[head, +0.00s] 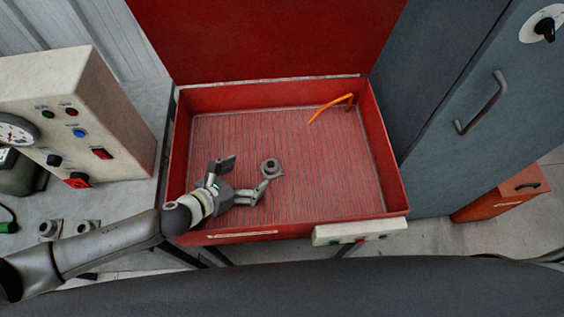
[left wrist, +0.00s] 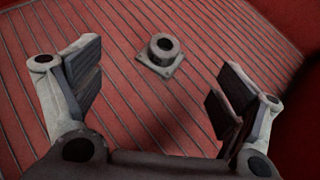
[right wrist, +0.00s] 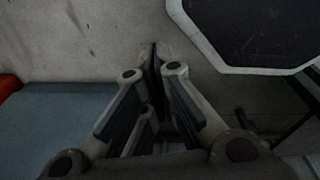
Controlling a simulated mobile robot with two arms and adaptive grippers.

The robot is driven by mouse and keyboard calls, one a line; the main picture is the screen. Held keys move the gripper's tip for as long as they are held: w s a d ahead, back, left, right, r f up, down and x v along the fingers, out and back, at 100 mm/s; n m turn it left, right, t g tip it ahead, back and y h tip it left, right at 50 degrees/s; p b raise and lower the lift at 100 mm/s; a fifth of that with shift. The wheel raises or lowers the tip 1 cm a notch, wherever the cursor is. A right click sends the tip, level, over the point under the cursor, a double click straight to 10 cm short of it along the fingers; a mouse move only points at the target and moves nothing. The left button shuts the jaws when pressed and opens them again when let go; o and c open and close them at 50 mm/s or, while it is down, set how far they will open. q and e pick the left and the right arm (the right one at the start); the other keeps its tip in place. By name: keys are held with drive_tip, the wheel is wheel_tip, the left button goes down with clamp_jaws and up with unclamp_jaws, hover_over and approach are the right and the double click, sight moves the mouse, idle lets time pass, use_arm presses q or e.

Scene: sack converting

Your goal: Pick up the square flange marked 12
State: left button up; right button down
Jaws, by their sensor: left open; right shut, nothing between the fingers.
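A grey square flange (head: 271,168) with a round raised collar lies on the ribbed red floor of the red tray (head: 388,160). No number is legible on it. In the left wrist view the flange (left wrist: 160,56) lies beyond my fingertips, roughly in line with the gap between them. My left gripper (head: 247,173) is open and empty over the tray, with the flange near its right finger in the head view. In the left wrist view the open left gripper (left wrist: 158,82) shows both padded fingers apart. My right gripper (right wrist: 152,82) is shut and empty, away from the tray.
An orange bent piece (head: 332,107) stands at the tray's back right. Round grey fittings (head: 48,230) lie at the lower left. A control box (head: 80,120) stands left of the tray, a grey-blue cabinet (head: 470,60) right. The tray's right half is mostly clear.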

sight(269, 166)
use_arm(q)
drive_tip(key=shift+w+d+f+b, duration=0.15)
drive_tip(key=shift+f+b, duration=0.2)
drive_tip(key=shift+f, duration=0.45)
drive_tip(key=shift+w+f, duration=0.15)
drive_tip(key=shift+w+d+f, duration=0.2)
drive_tip(key=shift+w+d, duration=0.25)
drive_tip(key=shift+d, duration=0.05)
drive_tip(key=shift+w+d+f, duration=0.25)
drive_tip(key=shift+w+d, duration=0.05)
drive_tip(key=shift+d, duration=0.15)
drive_tip(key=p+x, duration=0.1)
drive_tip(key=x, duration=0.2)
drive_tip(key=shift+w+d, duration=0.1)
drive_tip(key=shift+d, duration=0.35)
drive_tip(key=shift+x, duration=0.75)
use_arm(e)
drive_tip(key=shift+s+a+f, duration=0.15)
drive_tip(key=shift+s+f, duration=0.15)
drive_tip(key=shift+f, duration=0.1)
use_arm(q)
drive_tip(key=c, duration=1.4)
drive_tip(key=shift+c, duration=0.7)
use_arm(e)
drive_tip(key=shift+a, duration=0.4)
